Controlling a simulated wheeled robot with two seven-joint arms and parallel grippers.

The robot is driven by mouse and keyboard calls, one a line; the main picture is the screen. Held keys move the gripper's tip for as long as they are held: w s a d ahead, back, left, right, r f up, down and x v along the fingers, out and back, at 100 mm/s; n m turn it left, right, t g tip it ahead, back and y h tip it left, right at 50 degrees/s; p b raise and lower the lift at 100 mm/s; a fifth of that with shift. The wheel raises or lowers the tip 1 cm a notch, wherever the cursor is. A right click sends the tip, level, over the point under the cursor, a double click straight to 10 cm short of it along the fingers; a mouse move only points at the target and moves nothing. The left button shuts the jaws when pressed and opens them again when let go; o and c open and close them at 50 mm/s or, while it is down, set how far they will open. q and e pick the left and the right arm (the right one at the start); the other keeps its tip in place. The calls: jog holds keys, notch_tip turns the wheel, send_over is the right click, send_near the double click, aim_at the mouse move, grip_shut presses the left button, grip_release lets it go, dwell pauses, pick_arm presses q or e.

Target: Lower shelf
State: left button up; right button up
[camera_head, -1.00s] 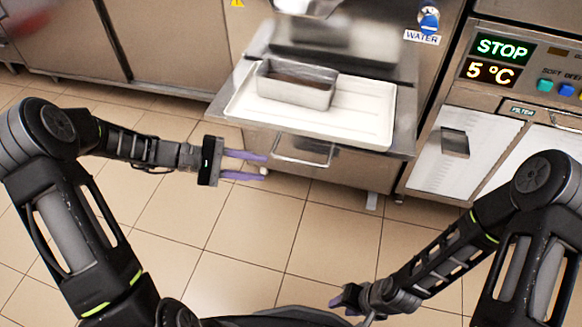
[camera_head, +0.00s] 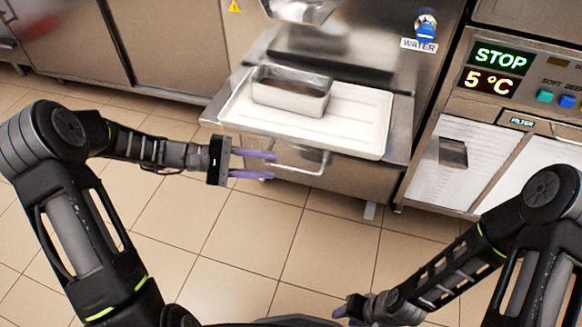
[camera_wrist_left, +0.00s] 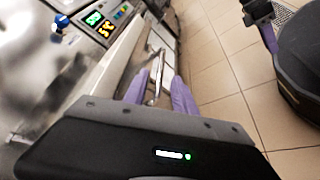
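The shelf (camera_head: 225,112) is a steel ledge on the front of the machine, with a looped bar handle (camera_head: 298,171) below its front edge. My left gripper (camera_head: 274,166) is open, with its purple fingers pointing at the left end of the handle. In the left wrist view, the handle (camera_wrist_left: 157,77) shows between and beyond the two spread fingers (camera_wrist_left: 160,93). I cannot tell whether they touch it. My right gripper (camera_head: 343,308) is low at the bottom of the head view, away from the shelf; its opening is unclear.
A white tray (camera_head: 345,135) lies on the shelf and holds a steel pan (camera_head: 290,98). A blue water knob (camera_head: 426,24) is above right. A machine with a lit display (camera_head: 497,68) stands to the right. The tiled floor (camera_head: 240,240) in front is clear.

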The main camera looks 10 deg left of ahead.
aim_at(283, 168)
pick_arm(q)
jog(key=b+x, duration=0.1)
jog(key=x, duration=0.5)
jog(key=shift+d, duration=0.35)
jog(key=shift+c, duration=0.5)
grip_shut()
dwell(0.6)
